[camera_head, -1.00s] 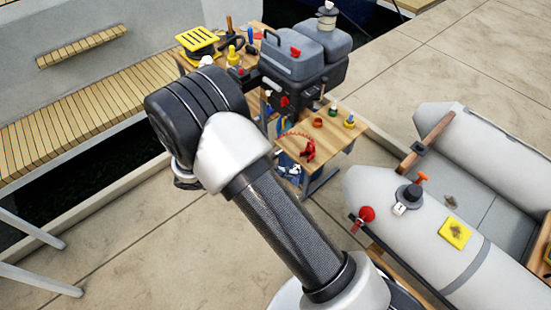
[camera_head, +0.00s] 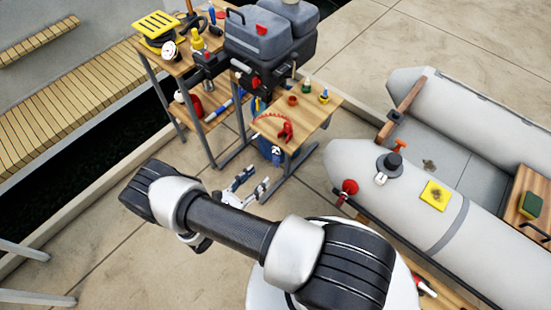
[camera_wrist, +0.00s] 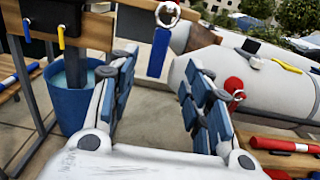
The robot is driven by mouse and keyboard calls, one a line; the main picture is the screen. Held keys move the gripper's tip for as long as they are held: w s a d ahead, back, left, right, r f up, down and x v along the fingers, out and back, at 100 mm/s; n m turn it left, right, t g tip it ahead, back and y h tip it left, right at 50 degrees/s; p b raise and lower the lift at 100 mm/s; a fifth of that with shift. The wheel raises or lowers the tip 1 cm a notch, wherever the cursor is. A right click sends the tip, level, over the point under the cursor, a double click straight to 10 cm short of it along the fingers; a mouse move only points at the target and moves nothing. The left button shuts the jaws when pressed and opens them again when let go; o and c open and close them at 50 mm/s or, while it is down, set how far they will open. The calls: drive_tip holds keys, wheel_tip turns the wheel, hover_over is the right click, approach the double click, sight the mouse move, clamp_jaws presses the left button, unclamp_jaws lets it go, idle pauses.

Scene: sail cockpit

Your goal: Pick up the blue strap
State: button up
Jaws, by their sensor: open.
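The blue strap (camera_wrist: 158,52) hangs straight down in the upper middle of the wrist view, below a metal ring at the wooden table edge. My gripper (camera_wrist: 158,68) is open, with its blue-padded fingers to either side of the strap in the picture. The strap appears beyond the fingertips, and nothing is held. In the head view my gripper (camera_head: 246,188) is low in front of the small wooden table (camera_head: 318,113). I cannot clearly pick out the strap in that view.
A blue bucket (camera_wrist: 75,98) stands left of my gripper under the table. A grey inflatable boat (camera_head: 365,170) with a red knob (camera_head: 349,187) lies to the right. An outboard motor (camera_head: 265,45) and a tool bench (camera_head: 185,58) stand behind. The floor around my gripper is clear.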

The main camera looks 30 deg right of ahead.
sight(275, 159)
drive_tip(key=b+x, duration=0.2)
drive_tip(key=x, duration=0.8)
drive_tip(key=shift+w+d+r, duration=0.15)
drive_tip(key=shift+w+d, duration=0.05)
drive_tip(key=shift+d, duration=0.15)
clamp_jaws()
